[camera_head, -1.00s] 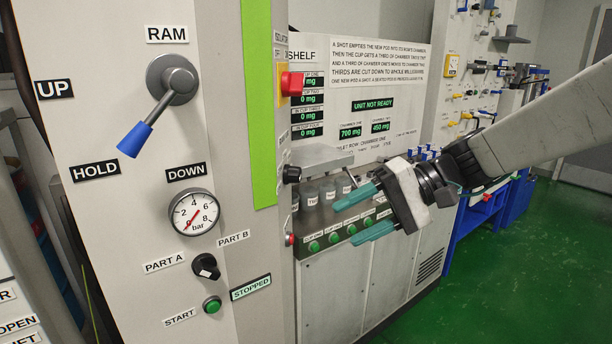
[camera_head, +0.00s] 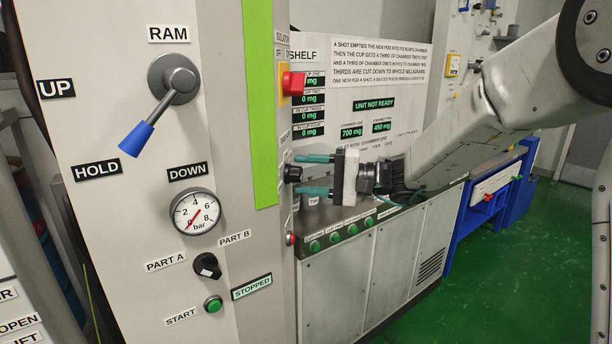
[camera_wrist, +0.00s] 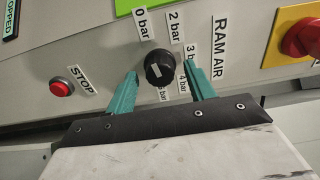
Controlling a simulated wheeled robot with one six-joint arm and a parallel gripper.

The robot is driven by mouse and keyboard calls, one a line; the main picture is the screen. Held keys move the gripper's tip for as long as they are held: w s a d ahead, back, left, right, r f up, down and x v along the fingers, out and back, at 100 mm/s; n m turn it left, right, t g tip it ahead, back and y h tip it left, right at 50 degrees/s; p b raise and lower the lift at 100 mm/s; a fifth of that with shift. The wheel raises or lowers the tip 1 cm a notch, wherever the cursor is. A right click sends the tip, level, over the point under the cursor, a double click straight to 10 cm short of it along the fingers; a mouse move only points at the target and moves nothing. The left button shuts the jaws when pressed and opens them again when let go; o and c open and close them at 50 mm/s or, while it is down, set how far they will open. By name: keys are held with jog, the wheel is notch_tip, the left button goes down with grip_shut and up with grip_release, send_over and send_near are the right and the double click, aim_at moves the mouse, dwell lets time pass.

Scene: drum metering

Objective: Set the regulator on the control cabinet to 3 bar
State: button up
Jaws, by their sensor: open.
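The regulator is a black knob with a pale pointer mark, labelled RAM AIR, on the cabinet's side face. In the wrist view the knob (camera_wrist: 160,71) has bar labels around it, with 0, 2, 3 and 4 bar readable. I cannot tell exactly which label its mark meets. In the head view the knob (camera_head: 293,174) shows side-on. My gripper (camera_head: 300,174) is open, its two teal fingers pointing at the knob. In the wrist view the gripper (camera_wrist: 160,76) has a finger on either side of the knob, with gaps. The pressure gauge (camera_head: 195,212) has its red needle near 0.
A red stop button (camera_wrist: 61,87) sits left of the knob in the wrist view. A red isolator switch (camera_head: 293,84) is above it in the head view. The ram lever (camera_head: 160,103), selector (camera_head: 207,266) and green start button (camera_head: 213,304) are on the front face.

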jog(key=shift+a, duration=0.25)
jog(key=c, duration=1)
